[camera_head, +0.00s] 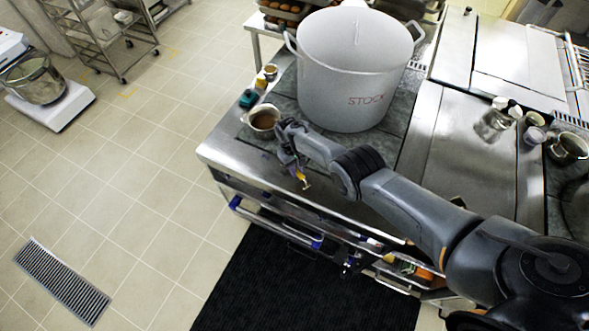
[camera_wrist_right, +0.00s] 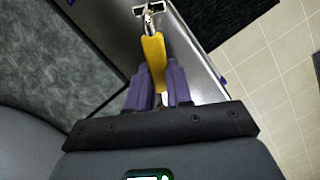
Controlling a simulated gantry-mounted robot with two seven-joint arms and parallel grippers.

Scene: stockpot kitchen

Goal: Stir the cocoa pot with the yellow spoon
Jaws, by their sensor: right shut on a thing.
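The cocoa pot (camera_head: 262,121) is a small metal pan with brown liquid inside, near the left end of the steel counter in the head view. My right gripper (camera_head: 292,162) is just right of and in front of it, apart from the pan opening. It is shut on the yellow spoon (camera_head: 300,175), whose yellow part hangs above the counter's front strip. In the right wrist view, the yellow handle (camera_wrist_right: 154,50) sits between the purple fingers of my right gripper (camera_wrist_right: 160,82), with a metal end beyond it. My left gripper is out of view.
A large white stockpot (camera_head: 352,90) marked STOCK stands close behind my right arm. A small green item (camera_head: 249,98) and small jars are behind the cocoa pot. Glass jars (camera_head: 495,122) and a metal pot (camera_head: 568,148) are at right.

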